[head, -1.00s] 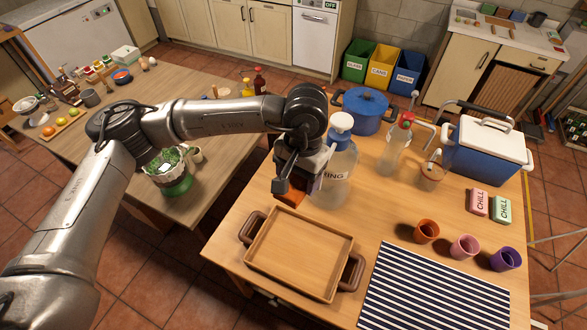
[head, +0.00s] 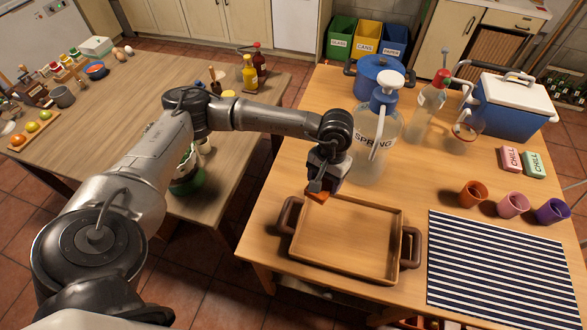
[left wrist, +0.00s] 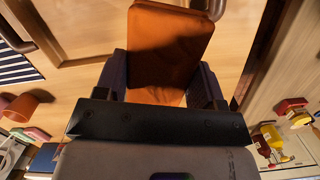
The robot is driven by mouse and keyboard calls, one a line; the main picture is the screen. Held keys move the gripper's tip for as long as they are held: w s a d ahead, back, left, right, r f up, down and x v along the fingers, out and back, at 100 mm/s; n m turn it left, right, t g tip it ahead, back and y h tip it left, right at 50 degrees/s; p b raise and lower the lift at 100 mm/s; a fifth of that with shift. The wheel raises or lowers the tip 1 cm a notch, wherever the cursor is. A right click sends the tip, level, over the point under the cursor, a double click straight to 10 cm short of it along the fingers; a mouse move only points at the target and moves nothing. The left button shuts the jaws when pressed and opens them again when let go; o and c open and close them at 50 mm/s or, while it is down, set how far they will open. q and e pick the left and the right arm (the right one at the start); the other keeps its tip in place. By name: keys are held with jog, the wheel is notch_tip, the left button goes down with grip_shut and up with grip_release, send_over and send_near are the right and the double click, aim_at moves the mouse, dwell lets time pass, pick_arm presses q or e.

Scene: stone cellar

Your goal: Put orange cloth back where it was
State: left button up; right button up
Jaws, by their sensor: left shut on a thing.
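My left gripper (head: 322,186) is shut on the orange cloth (head: 318,197), which shows as a small orange patch below the fingers in the head view. In the left wrist view, the orange cloth (left wrist: 170,45) is a folded, flat piece held between the two fingers (left wrist: 163,84). In the head view the gripper and cloth are at the far left corner of the wooden tray (head: 345,235). I cannot tell whether the cloth touches the tray or table. The tray looks empty. My right gripper is not in view.
A large spring-water bottle (head: 375,135) stands close behind the gripper. A blue pot (head: 383,76), a spray bottle (head: 428,103) and a cooler (head: 510,108) stand behind. Three cups, including an orange cup (head: 472,194), and a striped mat (head: 500,265) lie right of the tray.

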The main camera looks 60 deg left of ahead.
pick_arm(q)
jog(key=a+f+n+b, duration=0.35)
jog(key=a+f, duration=0.25)
jog(key=a, duration=0.4)
jog(key=n+t, duration=0.1)
jog(key=n, duration=0.8)
send_over(293, 159)
jog(key=shift+h, duration=0.3)
jog(key=f+b, duration=0.2)
jog(key=f, duration=0.6)
jog(key=shift+a, duration=0.2)
jog(key=shift+f, duration=0.35)
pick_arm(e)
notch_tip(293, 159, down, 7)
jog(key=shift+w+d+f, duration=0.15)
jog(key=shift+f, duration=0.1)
